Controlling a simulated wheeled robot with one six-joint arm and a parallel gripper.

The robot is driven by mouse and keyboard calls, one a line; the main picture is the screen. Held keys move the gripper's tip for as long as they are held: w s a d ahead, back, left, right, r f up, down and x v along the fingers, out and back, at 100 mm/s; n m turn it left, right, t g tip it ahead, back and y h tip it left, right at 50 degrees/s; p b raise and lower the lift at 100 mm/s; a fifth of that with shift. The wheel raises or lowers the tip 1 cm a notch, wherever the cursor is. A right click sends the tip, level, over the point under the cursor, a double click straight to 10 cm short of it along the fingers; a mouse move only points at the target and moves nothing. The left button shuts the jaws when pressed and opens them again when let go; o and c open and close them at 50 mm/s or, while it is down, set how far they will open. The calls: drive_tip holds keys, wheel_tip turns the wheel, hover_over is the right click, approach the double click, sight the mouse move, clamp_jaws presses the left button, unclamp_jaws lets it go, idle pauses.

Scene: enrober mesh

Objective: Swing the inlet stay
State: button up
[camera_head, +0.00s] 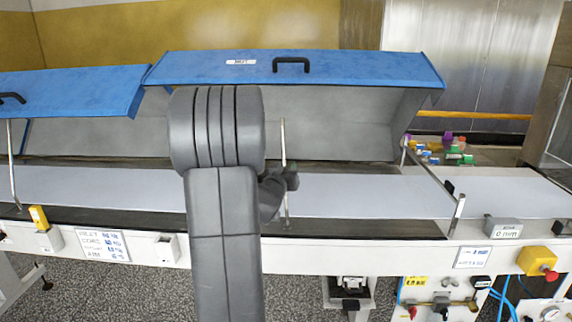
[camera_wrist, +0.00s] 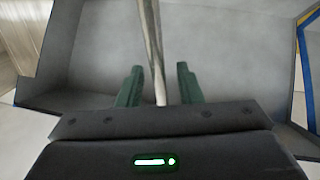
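The inlet stay (camera_head: 283,140) is a thin metal rod, nearly upright in front of the grey inside of the raised blue inlet hood (camera_head: 350,68). Its lower end is near the front rail of the belt bed, and my arm hides part of it. In the wrist view the rod (camera_wrist: 152,40) runs down between the two green fingers of my gripper (camera_wrist: 158,85). The fingers are apart, with a gap visible on each side of the rod. In the head view my gripper (camera_head: 280,185) is largely hidden behind my own arm.
A second blue hood (camera_head: 70,95) stands raised at left with its own rod (camera_head: 12,170). A metal post (camera_head: 457,215) stands at the belt's right. Colourful items (camera_head: 455,157) lie behind the belt's right end. A yellow box with a red button (camera_head: 538,261) sits at the right front.

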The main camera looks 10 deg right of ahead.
drive_tip(key=shift+x, duration=0.9)
clamp_jaws()
